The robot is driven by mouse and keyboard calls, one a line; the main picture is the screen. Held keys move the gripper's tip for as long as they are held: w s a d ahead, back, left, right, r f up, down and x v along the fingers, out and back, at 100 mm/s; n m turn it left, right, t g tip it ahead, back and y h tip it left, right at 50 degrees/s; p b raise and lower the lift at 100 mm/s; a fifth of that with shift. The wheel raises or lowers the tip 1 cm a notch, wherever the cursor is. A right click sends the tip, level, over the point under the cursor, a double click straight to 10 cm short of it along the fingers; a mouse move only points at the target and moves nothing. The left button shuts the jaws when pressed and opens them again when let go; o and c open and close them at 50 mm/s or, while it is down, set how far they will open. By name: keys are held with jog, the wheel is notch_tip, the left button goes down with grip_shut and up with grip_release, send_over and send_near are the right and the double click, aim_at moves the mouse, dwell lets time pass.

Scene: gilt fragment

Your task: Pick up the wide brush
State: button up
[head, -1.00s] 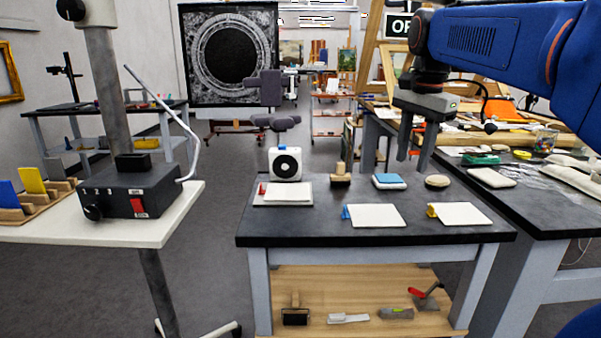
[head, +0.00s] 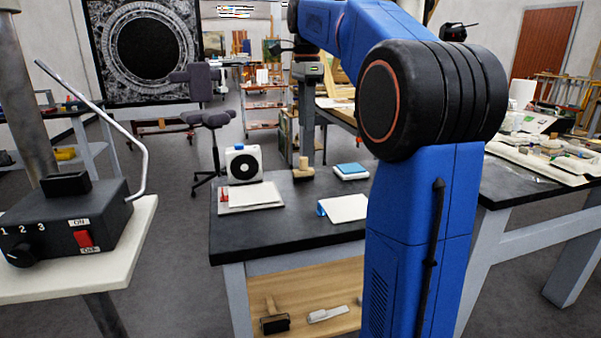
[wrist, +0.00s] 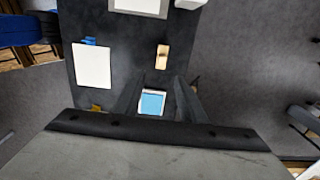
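A wooden-handled tool with a wide, flat foot (head: 303,171) stands upright at the back of the dark table (head: 285,234). It also shows as a tan block in the wrist view (wrist: 162,57). A second wooden-handled tool with a wide black head (head: 275,322) is on the lower shelf. I cannot tell which one is the wide brush. My gripper (wrist: 160,97) is open and empty, above the table. In the wrist view its fingers are on either side of the blue-topped pad (wrist: 152,103), with the tan block farther up. In the head view it is small and partly confused with the background.
A white device with a black disc (head: 243,167) stands left of the upright tool. A pale brush-like tool (head: 327,314) is on the shelf. A control box (head: 70,220) stands on a white table at left. My arm hides the table's right part.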

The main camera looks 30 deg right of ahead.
send_over(303, 158)
jog(key=f, duration=0.4)
jog(key=d+f, duration=0.1)
jog(key=f, duration=0.2)
jog(key=shift+s, duration=0.1)
jog(key=shift+w+a+f, duration=0.15)
jog(key=shift+f, duration=1.2)
jog(key=shift+w+a+f, duration=0.15)
jog(key=shift+f, duration=1.15)
grip_shut()
